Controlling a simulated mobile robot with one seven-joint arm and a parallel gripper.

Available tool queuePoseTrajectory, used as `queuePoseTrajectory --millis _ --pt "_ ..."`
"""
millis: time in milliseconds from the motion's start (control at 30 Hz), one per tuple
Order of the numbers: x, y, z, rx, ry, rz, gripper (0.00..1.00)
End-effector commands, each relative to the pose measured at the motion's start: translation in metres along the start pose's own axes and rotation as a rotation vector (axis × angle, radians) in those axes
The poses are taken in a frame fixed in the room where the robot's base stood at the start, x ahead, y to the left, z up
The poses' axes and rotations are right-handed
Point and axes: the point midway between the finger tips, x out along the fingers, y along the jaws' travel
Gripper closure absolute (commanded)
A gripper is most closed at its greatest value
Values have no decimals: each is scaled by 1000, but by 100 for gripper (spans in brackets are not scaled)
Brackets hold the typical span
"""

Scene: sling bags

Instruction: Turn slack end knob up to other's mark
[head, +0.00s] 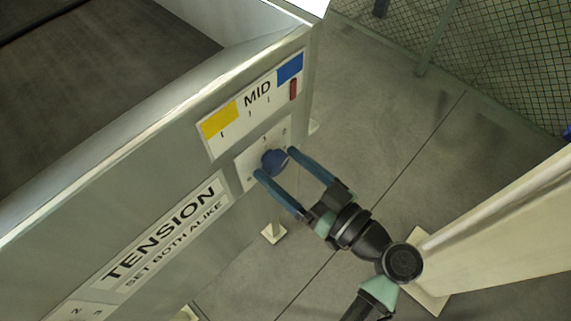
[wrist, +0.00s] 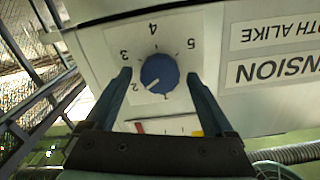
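A blue round knob (head: 275,162) sits on a white numbered dial plate on the machine's side. In the wrist view the knob (wrist: 157,70) has a white pointer line aimed down-left, close to the 2. The numbers 1 to 5 ring it. My gripper (head: 275,161) is open, with one finger on each side of the knob. In the wrist view the fingertips (wrist: 159,77) have gaps to the knob. Part of another dial plate (head: 80,310) shows at the bottom left with numbers; its knob and its setting are out of view.
A MID gauge (head: 257,93) above the knob has yellow and blue ends; its red marker (head: 293,89) is near the blue end. A label (head: 160,240) reads TENSION, SET BOTH ALIKE. A pale beam (head: 500,230) stands at the right. Mesh fencing (head: 500,50) is behind.

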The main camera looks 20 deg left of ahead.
Motion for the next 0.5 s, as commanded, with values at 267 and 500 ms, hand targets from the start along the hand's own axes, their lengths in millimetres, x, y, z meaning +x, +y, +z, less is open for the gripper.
queuePoseTrajectory --millis 267,500 --pt "0 0 0 0 0 0 61" --pt "0 0 0 0 0 0 98"
